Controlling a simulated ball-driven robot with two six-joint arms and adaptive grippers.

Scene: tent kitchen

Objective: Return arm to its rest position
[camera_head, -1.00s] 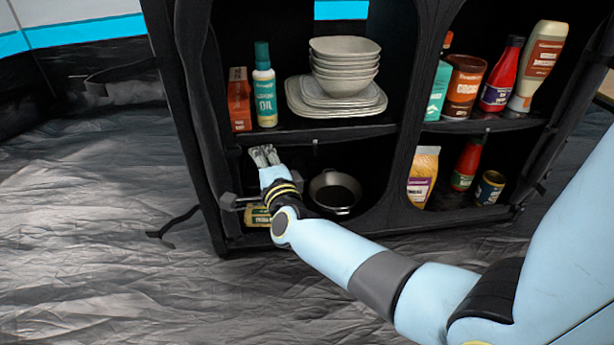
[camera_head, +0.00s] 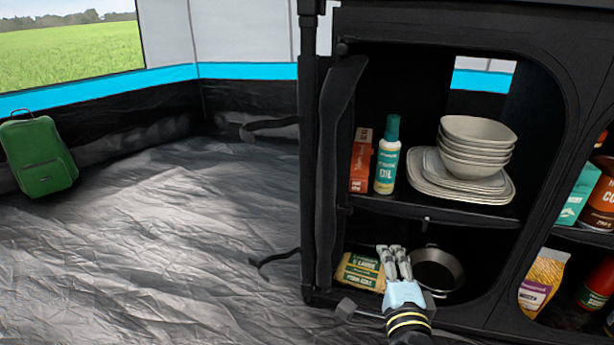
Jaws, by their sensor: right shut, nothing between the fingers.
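My right gripper (camera_head: 395,262) shows at the lower middle right, with its pale blue wrist and yellow-ringed cuff below it. It is shut and empty, its fingers pointing up into the lower left compartment of the black cabinet (camera_head: 420,228). In the picture it lies between a yellow and green packet (camera_head: 361,272) on its left and a dark pan (camera_head: 440,268) on its right. I cannot tell whether it touches either. The rest of the right arm is cut off by the lower edge. My left gripper is not in view.
The shelf above holds a red box (camera_head: 361,160), an oil bottle (camera_head: 386,157), plates (camera_head: 425,177) and stacked bowls (camera_head: 478,140). A snack bag (camera_head: 541,282) stands in the right compartment. A green suitcase (camera_head: 38,157) stands far left. The tent floor (camera_head: 150,240) between is open.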

